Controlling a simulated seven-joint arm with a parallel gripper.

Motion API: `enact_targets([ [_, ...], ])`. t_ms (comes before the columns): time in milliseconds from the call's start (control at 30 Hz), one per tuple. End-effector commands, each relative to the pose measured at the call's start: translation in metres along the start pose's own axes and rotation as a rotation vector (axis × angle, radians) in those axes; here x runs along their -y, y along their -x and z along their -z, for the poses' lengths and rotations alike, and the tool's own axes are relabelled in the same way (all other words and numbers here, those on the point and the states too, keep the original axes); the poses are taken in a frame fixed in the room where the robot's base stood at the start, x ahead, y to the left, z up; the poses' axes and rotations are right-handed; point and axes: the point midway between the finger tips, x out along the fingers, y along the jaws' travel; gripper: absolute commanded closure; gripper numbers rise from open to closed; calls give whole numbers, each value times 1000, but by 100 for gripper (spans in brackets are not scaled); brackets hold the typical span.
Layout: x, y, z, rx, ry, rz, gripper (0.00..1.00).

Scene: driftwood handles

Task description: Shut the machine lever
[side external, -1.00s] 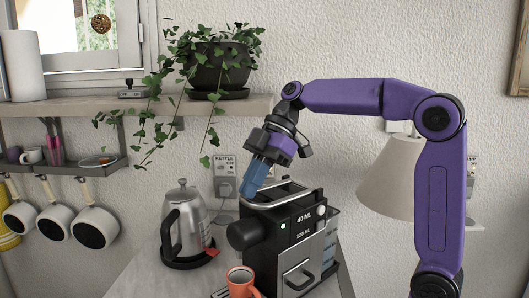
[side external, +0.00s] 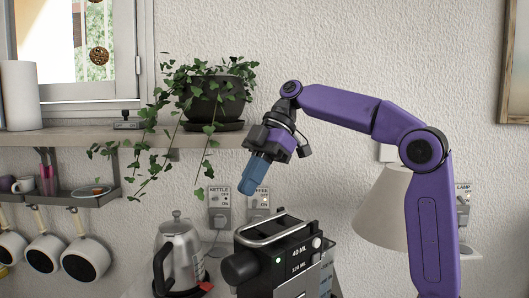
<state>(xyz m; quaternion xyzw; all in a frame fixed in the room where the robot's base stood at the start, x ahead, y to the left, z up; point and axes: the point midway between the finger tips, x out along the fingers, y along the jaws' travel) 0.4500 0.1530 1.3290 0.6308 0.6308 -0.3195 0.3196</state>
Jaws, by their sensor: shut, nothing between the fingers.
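The coffee machine (side external: 250,268) is a black and silver box on the counter, at the bottom middle of the side view. Its silver lever (side external: 266,241) runs along the top and looks folded down, lying low over the machine. I cannot tell if it is fully seated. My gripper (side external: 246,187) has blue fingers and points down and to the left. It is shut and empty, in the air above the machine's left top edge, clearly apart from the lever.
A steel kettle (side external: 180,246) stands left of the machine. Labelled wall switches (side external: 219,208) are behind the machine. A lamp (side external: 384,208) stands to the right, behind my arm.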

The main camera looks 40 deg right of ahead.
Motion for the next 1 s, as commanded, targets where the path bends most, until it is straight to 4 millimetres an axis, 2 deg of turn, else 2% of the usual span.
enact_targets([
  [200,-1,32,1,-1,-1,-3,100],
  [500,0,57,2,-1,0,-2,100],
  [800,0,62,2,1,-3,1,100],
  [933,4,53,2,12,-37,12,100],
  [1000,9,42,1,26,-76,26,100],
])
